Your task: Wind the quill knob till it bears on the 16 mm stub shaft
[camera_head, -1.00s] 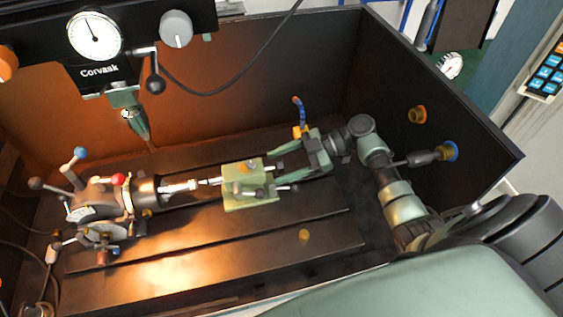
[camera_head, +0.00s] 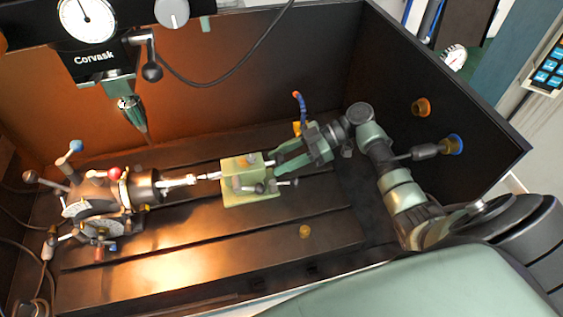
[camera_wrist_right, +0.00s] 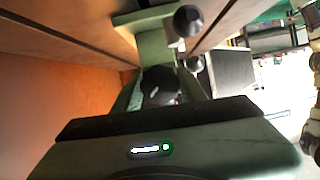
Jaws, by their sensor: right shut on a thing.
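The green tailstock block (camera_head: 235,193) stands on the dark bed. Its pointed quill tip (camera_head: 209,176) faces the silver stub shaft (camera_head: 178,181), which sticks out of the dark chuck (camera_head: 143,189). The tip is at or very close to the shaft's end; I cannot tell if they touch. My right gripper (camera_head: 277,161) is at the tailstock's right end, its fingers on both sides of the quill knob, shut on it. In the right wrist view the black round knob (camera_wrist_right: 158,86) sits between the fingers, partly hidden by the gripper body. My left gripper is not in view.
Lever handles with dark balls (camera_head: 288,182) stick out at the tailstock's front, close to my gripper. A drill-like spindle (camera_head: 131,110) hangs above the bed. The dark enclosure wall (camera_head: 440,130) stands behind and right of my arm. The front bed is mostly clear.

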